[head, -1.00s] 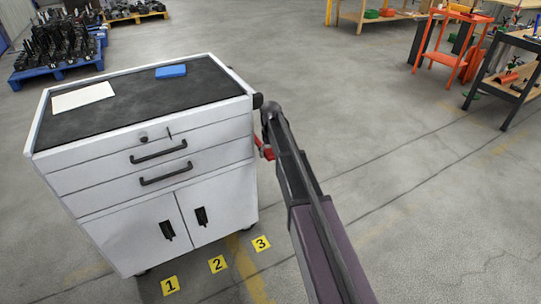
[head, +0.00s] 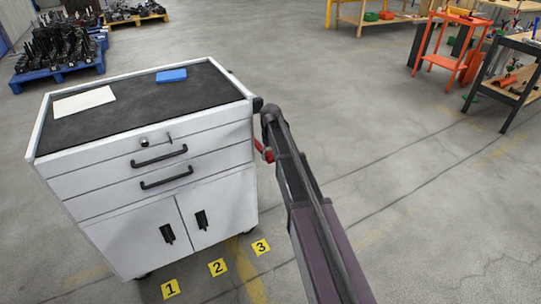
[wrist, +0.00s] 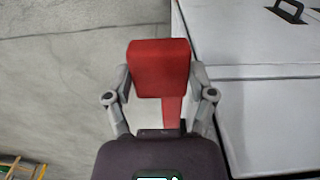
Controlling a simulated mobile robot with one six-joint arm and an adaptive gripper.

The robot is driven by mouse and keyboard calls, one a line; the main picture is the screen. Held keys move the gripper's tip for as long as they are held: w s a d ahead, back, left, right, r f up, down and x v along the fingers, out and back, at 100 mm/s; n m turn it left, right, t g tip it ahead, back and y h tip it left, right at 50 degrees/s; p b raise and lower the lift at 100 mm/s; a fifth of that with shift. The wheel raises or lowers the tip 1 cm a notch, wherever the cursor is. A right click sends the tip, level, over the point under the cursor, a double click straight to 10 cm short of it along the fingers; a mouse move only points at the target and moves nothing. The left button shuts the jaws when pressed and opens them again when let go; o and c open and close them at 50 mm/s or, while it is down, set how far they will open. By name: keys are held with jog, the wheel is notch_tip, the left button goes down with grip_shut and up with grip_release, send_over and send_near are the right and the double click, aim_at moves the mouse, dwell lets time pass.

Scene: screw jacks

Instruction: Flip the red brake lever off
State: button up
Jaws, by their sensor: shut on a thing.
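The red brake lever (wrist: 161,62) has a broad rectangular head in the wrist view, with a narrower red stem below it. My gripper (wrist: 160,82) has its grey fingers on both sides of the head and is shut on it. In the head view, a small red part of the lever (head: 265,150) shows between the white cabinet's (head: 226,190) right side and my arm. My arm hides the fingers and most of the lever there.
The cabinet has a black top with a blue block (head: 171,75) and a white sheet (head: 84,102). Yellow floor markers (head: 217,267) lie in front of it. The floor to the right is open, with an orange stand (head: 456,50) far back.

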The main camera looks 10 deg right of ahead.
jog(key=r+p, duration=0.1)
jog(key=r, duration=0.1)
jog(key=w+r+p, duration=0.1)
jog(key=r+p, duration=0.1)
jog(key=shift+a+r+p, duration=0.15)
jog(key=shift+r+p, duration=0.05)
jog(key=shift+p, duration=0.1)
jog(key=r+p, duration=0.1)
jog(key=w+r+p, duration=0.1)
jog(key=r+p, duration=0.1)
jog(key=shift+w+a+r, duration=0.15)
jog(key=shift+a+r, duration=0.05)
jog(key=shift+a, duration=0.05)
jog(key=o, duration=1.3)
jog(key=shift+c, duration=0.2)
jog(key=shift+f, duration=0.15)
